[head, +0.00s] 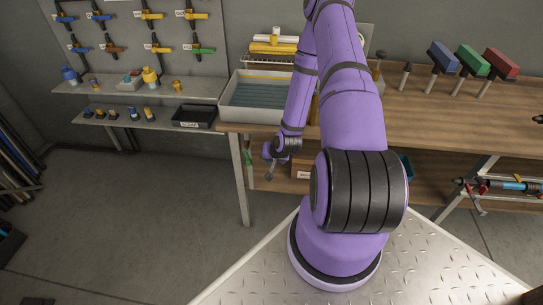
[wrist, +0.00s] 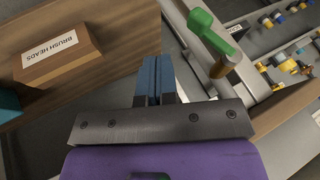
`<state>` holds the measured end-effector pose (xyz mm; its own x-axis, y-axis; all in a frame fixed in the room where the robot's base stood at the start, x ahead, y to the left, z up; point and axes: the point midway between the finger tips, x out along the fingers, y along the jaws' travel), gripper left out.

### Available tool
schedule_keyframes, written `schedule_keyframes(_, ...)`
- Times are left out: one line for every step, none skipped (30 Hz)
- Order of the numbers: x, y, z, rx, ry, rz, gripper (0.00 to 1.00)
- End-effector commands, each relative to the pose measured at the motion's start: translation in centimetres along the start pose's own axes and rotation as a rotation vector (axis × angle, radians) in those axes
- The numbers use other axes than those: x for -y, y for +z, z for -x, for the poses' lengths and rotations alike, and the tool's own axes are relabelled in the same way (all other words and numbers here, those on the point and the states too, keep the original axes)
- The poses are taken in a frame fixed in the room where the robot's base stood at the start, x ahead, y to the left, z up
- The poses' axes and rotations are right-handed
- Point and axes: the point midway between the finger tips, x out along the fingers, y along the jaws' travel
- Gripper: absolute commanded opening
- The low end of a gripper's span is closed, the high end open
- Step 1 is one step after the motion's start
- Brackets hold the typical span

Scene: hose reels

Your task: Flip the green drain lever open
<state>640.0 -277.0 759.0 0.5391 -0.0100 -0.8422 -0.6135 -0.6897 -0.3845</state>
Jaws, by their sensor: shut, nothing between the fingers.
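The green drain lever (wrist: 208,32) shows at the top of the wrist view, to the right of my fingers. It joins a brass-coloured valve part (wrist: 222,66). In the head view a small green piece (head: 248,157), seemingly the same lever, shows by the bench's left end, below the grey tub (head: 262,118). My gripper (wrist: 155,75) has its blue-grey fingers together with nothing between them. In the head view my gripper (head: 269,170) hangs just right of the green piece. In the wrist view a gap shows between fingers and lever; depth is hard to judge.
A wooden box labelled BRUSH HEADS (wrist: 60,52) sits left of my fingers, on the lower shelf. The bench leg (head: 240,185) stands close by at left. Wall shelves (head: 140,97) hold fittings, with several valves mounted above.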

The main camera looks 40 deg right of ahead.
Motion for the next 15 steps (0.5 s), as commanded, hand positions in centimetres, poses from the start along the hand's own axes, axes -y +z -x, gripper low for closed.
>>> schedule_keyframes(0.0, 0.1, -1.1, 0.001, 0.000, 0.000, 0.00)
schedule_keyframes(0.0, 0.1, -1.6, 0.002, 0.000, 0.000, 0.00)
schedule_keyframes(0.0, 0.1, -2.4, 0.001, 0.000, 0.000, 0.00)
schedule_keyframes(0.0, 0.1, -2.9, 0.001, 0.000, 0.000, 0.00)
schedule_keyframes(0.0, 0.1, -3.4, 0.001, 0.000, 0.000, 0.00)
schedule_keyframes(0.3, 0.1, -4.0, 0.000, -0.001, 0.001, 0.00)
schedule_keyframes(0.8, 0.1, -4.2, 0.001, -0.002, 0.003, 0.00)
schedule_keyframes(1.2, 0.2, -4.4, 0.001, -0.003, 0.003, 0.00)
schedule_keyframes(1.6, 0.2, -4.7, 0.000, -0.002, 0.002, 0.00)
schedule_keyframes(1.9, 0.2, -5.0, 0.000, -0.002, 0.002, 0.00)
schedule_keyframes(2.1, 0.3, -5.2, 0.000, -0.001, 0.002, 0.00)
schedule_keyframes(2.4, 0.3, -5.4, 0.001, -0.001, 0.002, 0.00)
schedule_keyframes(2.6, 0.4, -5.5, 0.001, 0.000, 0.001, 0.00)
schedule_keyframes(2.7, 0.4, -5.6, 0.001, 0.000, 0.001, 0.00)
schedule_keyframes(2.9, 0.4, -5.8, 0.001, 0.000, 0.000, 0.00)
